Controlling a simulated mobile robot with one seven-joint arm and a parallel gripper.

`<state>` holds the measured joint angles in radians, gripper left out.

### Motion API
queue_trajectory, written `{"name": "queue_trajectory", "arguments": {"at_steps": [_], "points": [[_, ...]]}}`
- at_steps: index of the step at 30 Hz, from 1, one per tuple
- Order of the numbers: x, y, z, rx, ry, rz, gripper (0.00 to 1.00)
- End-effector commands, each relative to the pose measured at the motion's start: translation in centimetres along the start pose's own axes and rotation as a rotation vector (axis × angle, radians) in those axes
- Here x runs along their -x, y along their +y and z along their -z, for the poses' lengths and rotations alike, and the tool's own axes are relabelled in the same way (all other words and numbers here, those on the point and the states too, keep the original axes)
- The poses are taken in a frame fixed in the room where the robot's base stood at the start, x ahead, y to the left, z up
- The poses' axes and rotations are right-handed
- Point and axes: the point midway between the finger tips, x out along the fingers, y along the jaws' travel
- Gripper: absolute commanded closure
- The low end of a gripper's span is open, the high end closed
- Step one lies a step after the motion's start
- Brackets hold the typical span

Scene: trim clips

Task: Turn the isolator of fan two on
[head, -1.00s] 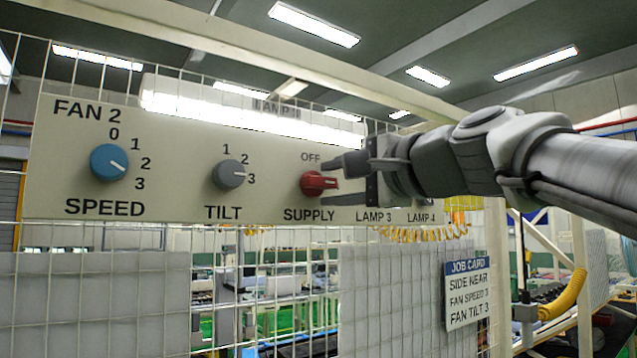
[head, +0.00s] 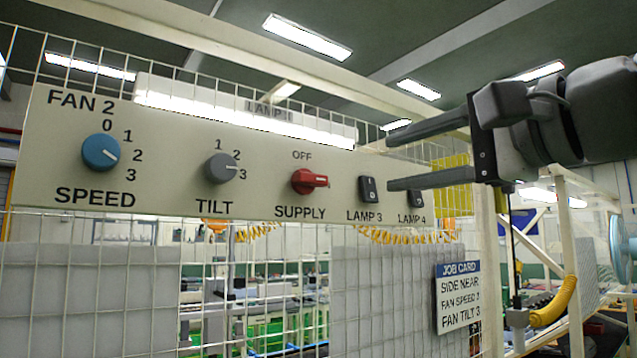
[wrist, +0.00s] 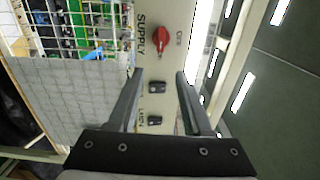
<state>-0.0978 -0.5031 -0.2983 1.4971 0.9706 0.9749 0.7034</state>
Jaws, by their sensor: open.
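The supply isolator, a red rotary knob (head: 309,181), is on the FAN 2 panel (head: 335,205), above the word SUPPLY. Its handle points right, a quarter turn from the OFF mark above it. It also shows in the wrist view (wrist: 161,40), beyond the fingertips. My gripper (head: 390,158) is open and empty, right of the knob and apart from it. In the wrist view, its two fingers (wrist: 160,76) stand apart with nothing between the tips.
Left of the isolator are a blue speed knob (head: 101,153) and a grey tilt knob (head: 222,168). The black lamp 3 switch (head: 368,189) and lamp 4 switch (head: 416,198) lie right of it, near my lower finger. A job card (head: 459,297) hangs below.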

Motion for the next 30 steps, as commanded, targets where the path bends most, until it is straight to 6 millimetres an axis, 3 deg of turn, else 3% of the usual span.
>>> {"name": "queue_trajectory", "arguments": {"at_steps": [7,24,28,30], "points": [[2.5,0.0,0.0,0.0,-0.001,0.0,0.5],[2.6,0.1,0.0,0.001,-0.001,-0.002,0.5],[2.0,2.1,0.1,0.029,0.008,-0.05,0.5],[1.3,5.1,0.3,0.075,0.019,-0.119,0.5]]}}
